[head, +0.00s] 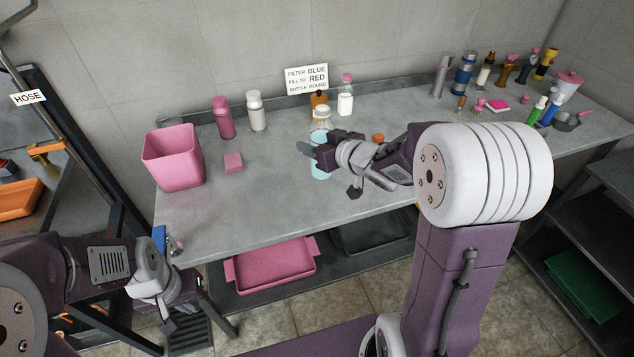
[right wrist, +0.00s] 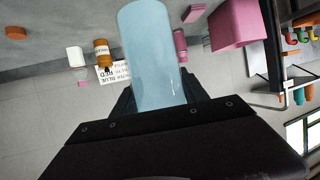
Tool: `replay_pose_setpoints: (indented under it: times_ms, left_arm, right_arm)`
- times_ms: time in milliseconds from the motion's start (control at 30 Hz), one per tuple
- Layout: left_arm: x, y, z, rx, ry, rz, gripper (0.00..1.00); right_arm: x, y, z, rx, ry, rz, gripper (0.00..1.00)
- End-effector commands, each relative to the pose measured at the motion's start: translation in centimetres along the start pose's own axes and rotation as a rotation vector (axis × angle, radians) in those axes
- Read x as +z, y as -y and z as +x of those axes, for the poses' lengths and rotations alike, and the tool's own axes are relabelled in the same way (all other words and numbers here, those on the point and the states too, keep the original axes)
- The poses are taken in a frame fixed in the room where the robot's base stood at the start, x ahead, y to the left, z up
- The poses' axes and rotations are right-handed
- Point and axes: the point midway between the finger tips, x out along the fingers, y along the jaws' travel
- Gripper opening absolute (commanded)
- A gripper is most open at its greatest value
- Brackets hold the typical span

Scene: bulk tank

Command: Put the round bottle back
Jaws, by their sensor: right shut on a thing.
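A clear, light-blue bottle (head: 320,170) with a rounded shoulder is upright at my right gripper (head: 316,153), near the middle of the bench. My right gripper is shut on it; its light-blue body (right wrist: 155,50) also fills the middle of the right wrist view. The fingers hide part of the bottle, and I cannot tell whether its base touches the bench. My left gripper (head: 172,318) hangs low at the lower left, beside the bench's front corner and away from the bottles; its opening is unclear.
An amber bottle (head: 319,99) and a white pink-capped bottle (head: 345,104) stand behind the held bottle, near a sign (head: 306,77). Pink and white bottles, a pink bin (head: 173,158) and a pink block (head: 233,162) are at left. The front-left benchtop (head: 240,210) is clear.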

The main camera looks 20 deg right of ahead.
Motion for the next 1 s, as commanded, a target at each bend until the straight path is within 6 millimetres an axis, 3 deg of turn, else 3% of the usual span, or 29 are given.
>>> replay_pose_setpoints:
  times_ms: [100,267,567,767,1000]
  left_arm:
    - [0.1,0.0,0.8,0.0,0.0,0.0,0.0]
    - [0.1,0.0,1.1,0.0,0.0,0.0,0.0]
    - [0.1,0.0,1.4,0.0,0.0,0.0,0.0]
    - [0.3,0.1,2.7,0.0,0.0,0.0,0.0]
    - [0.4,0.1,4.1,0.0,0.0,0.0,0.0]
  right_arm:
    - [1.7,-2.6,-0.1,0.052,-0.001,0.023,0.12]
    - [3.0,-4.8,-0.6,0.1,-0.002,0.04,0.12]
    - [3.3,-5.5,-0.4,0.116,-0.003,0.047,0.12]
    - [4.1,-4.7,2.9,0.113,-0.002,0.047,0.12]
    - [5.0,-3.4,8.6,0.112,-0.001,0.047,0.12]
